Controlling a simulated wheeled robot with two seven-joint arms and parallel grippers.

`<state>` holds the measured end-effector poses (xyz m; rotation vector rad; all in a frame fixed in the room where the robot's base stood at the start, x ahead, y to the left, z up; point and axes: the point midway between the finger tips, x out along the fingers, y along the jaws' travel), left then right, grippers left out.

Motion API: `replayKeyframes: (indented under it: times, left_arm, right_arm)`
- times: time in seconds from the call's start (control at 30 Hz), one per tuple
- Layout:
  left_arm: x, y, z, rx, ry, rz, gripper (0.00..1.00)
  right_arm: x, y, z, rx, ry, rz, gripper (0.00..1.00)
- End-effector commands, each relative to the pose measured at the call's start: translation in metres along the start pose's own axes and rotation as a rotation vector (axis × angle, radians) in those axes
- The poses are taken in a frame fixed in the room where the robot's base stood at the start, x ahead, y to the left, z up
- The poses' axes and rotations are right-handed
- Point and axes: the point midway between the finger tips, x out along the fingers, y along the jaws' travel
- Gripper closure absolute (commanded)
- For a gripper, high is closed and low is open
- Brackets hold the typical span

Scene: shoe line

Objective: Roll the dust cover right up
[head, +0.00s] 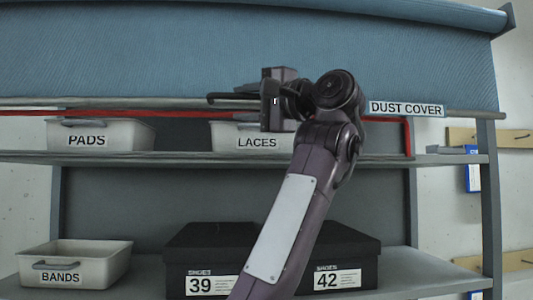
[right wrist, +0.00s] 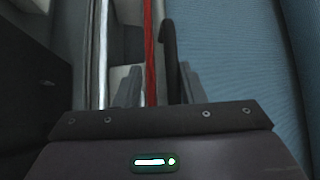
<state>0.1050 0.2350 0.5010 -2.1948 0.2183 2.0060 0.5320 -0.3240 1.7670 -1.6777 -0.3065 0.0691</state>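The dust cover (head: 200,50) is a blue sheet hanging from a roll (head: 440,12) along the top of the rack. It ends in a pale bottom bar (head: 460,113) just above the upper shelf's bins. A dark handle (head: 222,97) sits at that bar, left of my right gripper (head: 268,103). In the right wrist view, my right gripper (right wrist: 160,88) has its fingers apart. The dark hooked handle (right wrist: 168,45) lies between them, nearer the right finger; I cannot tell whether it touches. My left gripper is not in view.
A red strip (head: 407,135) runs below the cover's bar. PADS (head: 120,128) and LACES (head: 225,130) bins stand on the upper shelf. Below are a BANDS bin (head: 110,265) and black shoe boxes (head: 205,240). A rack post (head: 489,200) stands at right.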

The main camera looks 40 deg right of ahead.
Motion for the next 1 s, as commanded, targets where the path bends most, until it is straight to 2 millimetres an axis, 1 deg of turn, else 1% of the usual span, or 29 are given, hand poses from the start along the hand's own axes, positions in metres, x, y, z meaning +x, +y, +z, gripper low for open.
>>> replayKeyframes:
  times: [0.03,0.33,0.43,0.6,0.77,1.0]
  left_arm:
    - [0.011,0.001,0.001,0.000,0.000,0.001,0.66]
    - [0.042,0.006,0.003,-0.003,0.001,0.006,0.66]
    - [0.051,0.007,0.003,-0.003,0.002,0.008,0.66]
    - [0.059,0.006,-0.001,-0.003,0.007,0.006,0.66]
    - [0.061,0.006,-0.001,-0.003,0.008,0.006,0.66]
    - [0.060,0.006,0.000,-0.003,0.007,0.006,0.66]
  right_arm:
    - [0.001,0.017,0.001,0.002,0.000,0.002,0.66]
    - [-0.003,0.076,0.008,0.004,0.000,0.001,0.66]
    - [-0.022,0.073,0.007,0.001,0.004,-0.004,0.66]
    - [-0.040,0.071,0.007,0.001,0.002,-0.001,0.66]
    - [-0.048,0.070,0.007,0.002,0.002,-0.001,0.66]
    - [-0.048,0.069,0.007,0.001,0.002,-0.001,0.66]
